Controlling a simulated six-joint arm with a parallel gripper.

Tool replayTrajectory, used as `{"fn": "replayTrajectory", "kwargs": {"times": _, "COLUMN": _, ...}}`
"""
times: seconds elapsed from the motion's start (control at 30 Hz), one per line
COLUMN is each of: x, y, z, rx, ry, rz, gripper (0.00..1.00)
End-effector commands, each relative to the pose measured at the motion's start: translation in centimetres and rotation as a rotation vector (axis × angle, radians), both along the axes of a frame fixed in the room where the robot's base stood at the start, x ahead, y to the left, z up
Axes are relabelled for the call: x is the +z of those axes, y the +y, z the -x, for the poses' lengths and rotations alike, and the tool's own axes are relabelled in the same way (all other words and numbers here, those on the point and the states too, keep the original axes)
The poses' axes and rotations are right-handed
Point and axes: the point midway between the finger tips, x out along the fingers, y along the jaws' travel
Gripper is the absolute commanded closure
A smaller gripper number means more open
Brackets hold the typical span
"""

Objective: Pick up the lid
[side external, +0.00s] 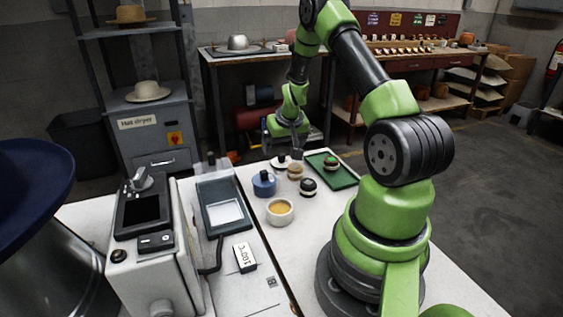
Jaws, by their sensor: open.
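A small, flat white disc with a dark knob (279,163), which looks like a lid, lies on the white table (250,232) near its far edge. A blue round piece with a dark knob (264,187) stands nearer the camera; I cannot tell which of the two is the lid. My gripper (297,156) is open and points down just right of the white disc, above a small tan piece (295,173). It looks empty. Its fingers are small and dark here, and I cannot tell its exact height.
A black-and-white round piece (308,190) and a white cup with yellow content (280,217) stand nearby. A green tray (345,180) holds a small red-and-green piece (331,165).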

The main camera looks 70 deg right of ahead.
Motion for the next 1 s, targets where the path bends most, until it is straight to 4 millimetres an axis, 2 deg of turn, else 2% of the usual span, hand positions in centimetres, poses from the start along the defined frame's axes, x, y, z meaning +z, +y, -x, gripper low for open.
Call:
{"fn": "replayTrajectory", "kwargs": {"times": 0.17, "x": -1.1, "y": -0.4, "z": -0.2, "rx": 0.0, "ry": 0.001, "rz": -0.001, "gripper": 0.09}}
{"fn": "replayTrajectory", "kwargs": {"times": 0.5, "x": -5.0, "y": -1.9, "z": -1.2, "rx": 0.001, "ry": 0.002, "rz": 0.0, "gripper": 0.09}}
{"fn": "replayTrajectory", "kwargs": {"times": 0.77, "x": -5.2, "y": -2.0, "z": -1.3, "rx": 0.0, "ry": 0.002, "rz": 0.001, "gripper": 0.09}}
{"fn": "replayTrajectory", "kwargs": {"times": 0.87, "x": -5.2, "y": -2.0, "z": -1.3, "rx": 0.0, "ry": 0.002, "rz": 0.001, "gripper": 0.28}}
{"fn": "replayTrajectory", "kwargs": {"times": 1.0, "x": -5.2, "y": -2.0, "z": -1.3, "rx": 0.0, "ry": 0.002, "rz": 0.001, "gripper": 0.58}}
